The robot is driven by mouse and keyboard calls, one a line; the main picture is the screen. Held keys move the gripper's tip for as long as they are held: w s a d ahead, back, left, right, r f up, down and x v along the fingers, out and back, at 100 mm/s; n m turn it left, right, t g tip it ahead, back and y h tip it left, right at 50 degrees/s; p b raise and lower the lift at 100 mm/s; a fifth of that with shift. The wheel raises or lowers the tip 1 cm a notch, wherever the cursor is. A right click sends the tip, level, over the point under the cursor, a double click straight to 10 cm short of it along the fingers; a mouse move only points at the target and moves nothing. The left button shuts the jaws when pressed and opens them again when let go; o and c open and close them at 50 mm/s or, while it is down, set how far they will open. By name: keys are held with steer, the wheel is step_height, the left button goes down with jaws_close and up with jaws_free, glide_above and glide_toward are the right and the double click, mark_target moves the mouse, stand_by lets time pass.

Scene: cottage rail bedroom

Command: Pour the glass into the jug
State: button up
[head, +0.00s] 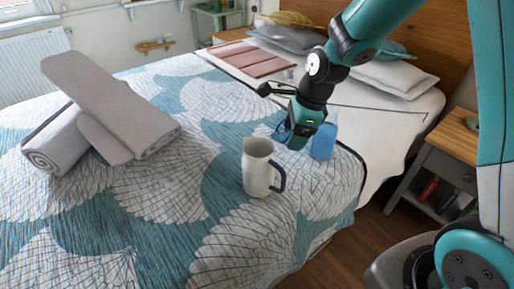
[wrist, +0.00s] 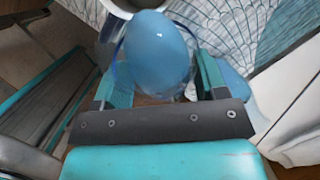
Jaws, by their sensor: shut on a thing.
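The jug (head: 258,168) is cream-white with a dark blue handle on its right. It stands upright on the bed; its rim also shows at the top of the wrist view (wrist: 113,10). My gripper (head: 292,136) is just behind and right of the jug in the head view. In the wrist view my gripper (wrist: 162,78) is shut on a clear glass with blue contents (wrist: 155,55), just this side of the jug's rim. In the head view the glass (head: 280,131) is mostly hidden by my gripper. I cannot tell its exact tilt.
A blue object (head: 323,142) stands on the bed right of my gripper, close to the bed's edge. Rolled grey towels (head: 110,110) lie at the left. A folded pink-brown cloth (head: 252,59) and pillows (head: 393,76) lie farther back. A nightstand (head: 450,150) stands at the right.

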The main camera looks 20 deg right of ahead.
steer(key=shift+a+r+g+h+p, duration=0.2)
steer(key=shift+r+h+p, duration=0.25)
steer(key=shift+h, duration=0.45)
steer(key=shift+a+r+g+h+p, duration=0.15)
steer(key=shift+r+h+p, duration=0.25)
steer(key=shift+h, duration=0.5)
stand_by(0.8)
